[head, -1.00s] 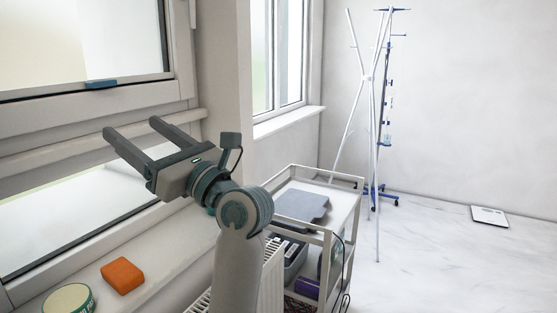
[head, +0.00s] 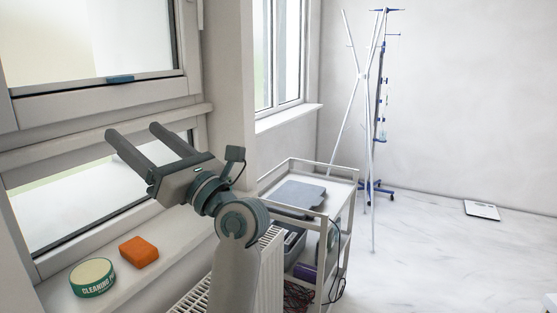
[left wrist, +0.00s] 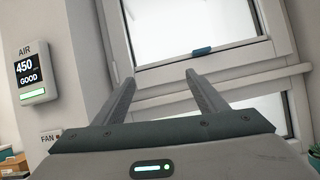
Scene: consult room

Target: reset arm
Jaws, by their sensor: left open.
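My left gripper (head: 136,143) is raised in front of the window in the head view, its two dark fingers spread apart with nothing between them. The left wrist view also shows the open fingers (left wrist: 158,88), pointing at the window frame. The left arm stands up from the bottom of the head view. My right gripper is in neither view.
An orange block (head: 139,252) and a round green tin (head: 92,278) lie on the windowsill. The window (head: 95,45) has a blue handle (head: 120,79). A white trolley (head: 322,210) stands right of my arm. A stand and coat rack are behind.

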